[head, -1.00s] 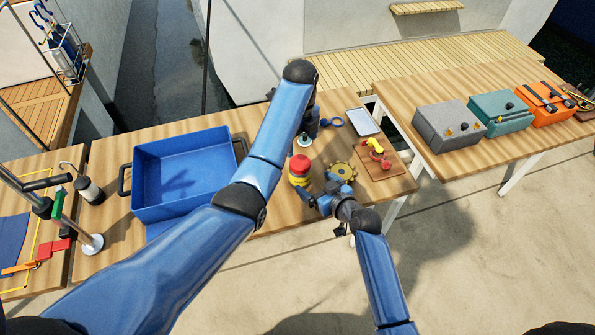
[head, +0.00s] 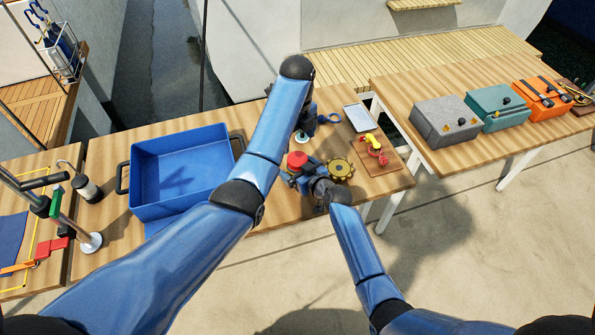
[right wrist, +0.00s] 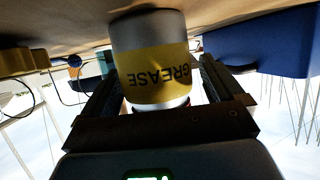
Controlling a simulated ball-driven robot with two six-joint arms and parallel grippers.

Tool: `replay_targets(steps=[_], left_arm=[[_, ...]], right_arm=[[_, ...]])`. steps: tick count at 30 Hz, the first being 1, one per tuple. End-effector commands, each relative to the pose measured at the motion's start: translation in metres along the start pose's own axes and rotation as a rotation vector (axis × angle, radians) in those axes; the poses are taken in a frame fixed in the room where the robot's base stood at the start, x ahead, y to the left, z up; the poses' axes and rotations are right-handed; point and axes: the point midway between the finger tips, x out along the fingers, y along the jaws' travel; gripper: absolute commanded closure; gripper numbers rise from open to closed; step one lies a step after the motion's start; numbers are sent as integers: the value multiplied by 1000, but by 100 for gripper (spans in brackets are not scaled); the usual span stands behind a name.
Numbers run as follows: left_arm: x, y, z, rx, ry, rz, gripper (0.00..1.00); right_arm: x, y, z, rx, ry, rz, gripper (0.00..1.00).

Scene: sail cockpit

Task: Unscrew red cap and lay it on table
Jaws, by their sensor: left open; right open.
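The red cap (head: 297,160) sits on top of the grease jar, which stands on the wooden table (head: 277,208). In the right wrist view the jar (right wrist: 150,45) shows upside down, with a pale body and a yellow GREASE label; its cap end is mostly hidden by the gripper. My right gripper (head: 303,174) is open, with one finger on each side of the jar, below the cap. In the right wrist view, gaps between fingers and jar look small. My left gripper (head: 306,127) is open behind the cap, partly hidden by its own arm.
A blue bin (head: 180,170) stands left of the jar. A brass gear (head: 341,168) lies close on the right, near a board with red and yellow parts (head: 376,155).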

Motion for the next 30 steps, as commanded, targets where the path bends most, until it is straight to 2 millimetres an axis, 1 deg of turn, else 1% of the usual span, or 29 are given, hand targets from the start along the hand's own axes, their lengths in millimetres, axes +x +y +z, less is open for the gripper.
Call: replay_targets(steps=[6, 15, 26, 30], left_arm=[[0, 0, 0, 0, 0, 0, 14], [0, 0, 0, 0, 0, 0, 14], [0, 0, 0, 0, 0, 0, 14], [0, 0, 0, 0, 0, 0, 14]], right_arm=[[9, 0, 0, 0, 0, 1, 6], [10, 0, 0, 0, 0, 1, 6], [9, 0, 0, 0, -1, 0, 61], [9, 0, 0, 0, -1, 0, 82]])
